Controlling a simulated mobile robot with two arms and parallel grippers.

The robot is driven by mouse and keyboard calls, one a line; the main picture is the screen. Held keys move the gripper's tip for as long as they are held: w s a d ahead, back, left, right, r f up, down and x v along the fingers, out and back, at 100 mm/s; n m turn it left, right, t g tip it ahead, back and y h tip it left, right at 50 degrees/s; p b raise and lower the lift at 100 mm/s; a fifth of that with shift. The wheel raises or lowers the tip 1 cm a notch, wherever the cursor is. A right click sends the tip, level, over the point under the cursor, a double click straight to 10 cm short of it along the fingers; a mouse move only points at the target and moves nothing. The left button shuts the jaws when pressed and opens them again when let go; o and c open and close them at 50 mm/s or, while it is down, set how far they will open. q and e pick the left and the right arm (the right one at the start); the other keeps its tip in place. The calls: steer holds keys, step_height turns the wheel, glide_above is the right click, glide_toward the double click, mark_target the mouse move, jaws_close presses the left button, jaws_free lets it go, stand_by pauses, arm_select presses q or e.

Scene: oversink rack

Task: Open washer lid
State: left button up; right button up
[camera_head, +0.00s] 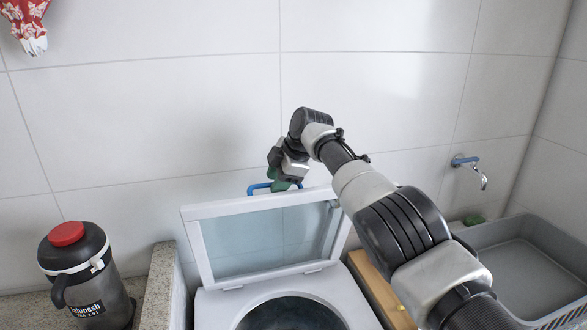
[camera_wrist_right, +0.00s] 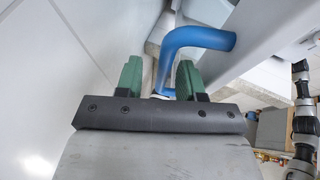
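The washer (camera_head: 215,308) stands at the bottom middle of the head view, its round drum opening visible. Its lid (camera_head: 203,250), a white frame around a clear pane, is raised and tilted up toward the tiled wall. A blue bent handle (camera_head: 259,187) shows at the lid's top edge; it also shows in the right wrist view (camera_wrist_right: 195,38). My right gripper (camera_head: 285,185) is at the lid's top edge by this handle. Its green fingertips (camera_wrist_right: 157,78) are apart, with part of the handle between or just beyond them; contact is unclear. My left gripper is out of view.
A black jug with a red cap (camera_head: 67,234) stands on the counter at left. A grey sink (camera_head: 535,280) is at right, with a blue-handled tap (camera_head: 466,160) above it. A wooden strip (camera_head: 378,290) lies between washer and sink. The tiled wall is close behind the lid.

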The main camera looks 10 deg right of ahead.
arm_select(q)
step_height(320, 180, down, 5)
steer(key=b, duration=0.3)
steer(key=shift+b, duration=0.3)
arm_select(e)
steer(key=v, duration=0.9)
steer(key=shift+s+d, duration=0.15)
